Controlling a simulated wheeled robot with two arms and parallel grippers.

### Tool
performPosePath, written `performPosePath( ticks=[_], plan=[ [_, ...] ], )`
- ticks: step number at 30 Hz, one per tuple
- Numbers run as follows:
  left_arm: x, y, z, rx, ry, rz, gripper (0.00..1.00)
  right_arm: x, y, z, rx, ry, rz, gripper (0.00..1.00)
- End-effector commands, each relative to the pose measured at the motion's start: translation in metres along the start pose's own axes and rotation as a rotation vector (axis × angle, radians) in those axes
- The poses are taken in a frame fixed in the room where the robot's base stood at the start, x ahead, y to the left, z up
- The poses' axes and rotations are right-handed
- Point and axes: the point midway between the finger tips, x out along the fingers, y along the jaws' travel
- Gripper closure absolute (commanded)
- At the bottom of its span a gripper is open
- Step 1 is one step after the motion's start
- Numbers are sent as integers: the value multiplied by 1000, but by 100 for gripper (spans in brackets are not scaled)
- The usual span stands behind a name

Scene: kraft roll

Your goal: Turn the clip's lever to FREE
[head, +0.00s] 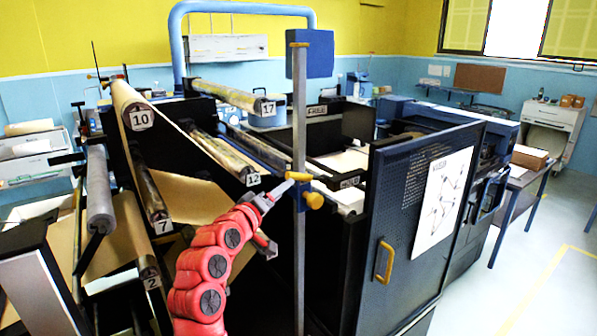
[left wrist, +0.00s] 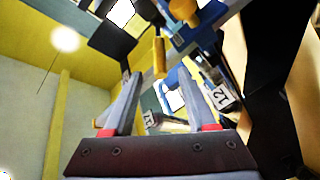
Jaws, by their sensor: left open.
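A blue clip (head: 307,192) sits on a grey upright pole (head: 299,245), with a round yellow knob (head: 314,201). Its short yellow lever (head: 300,177) lies at the top of the clip, roughly crosswise to the pole. My left gripper (head: 281,188), on the red arm, reaches up from the lower left with its fingertips close to the lever. In the left wrist view, the open fingers (left wrist: 160,72) have the yellow lever (left wrist: 158,57) near and between their tips. The clip (left wrist: 200,22) is just beyond. I cannot tell whether the fingers touch the lever.
A FREE label (head: 317,110) is on the dark machine behind, and another label (head: 349,183), too small to read surely, is lower. Numbered rollers such as 12 (head: 252,179) lie left of the pole. A dark door panel (head: 400,260) with a yellow handle stands right.

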Motion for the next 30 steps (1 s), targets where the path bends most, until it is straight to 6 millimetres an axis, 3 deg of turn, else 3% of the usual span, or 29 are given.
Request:
performPosePath(
  ticks=[15, 22, 30],
  plan=[
    [76, 2, -2, 1, 1, 0, 43, 30, 2, -5, 0, 0, 0, 50],
    [93, 2, -2, 1, 2, 2, 43, 34, 2, -6, 0, 0, 0, 50],
    [98, 0, -2, 0, 5, 0, 43, 35, 2, -6, 0, 0, 0, 50]
  ],
)
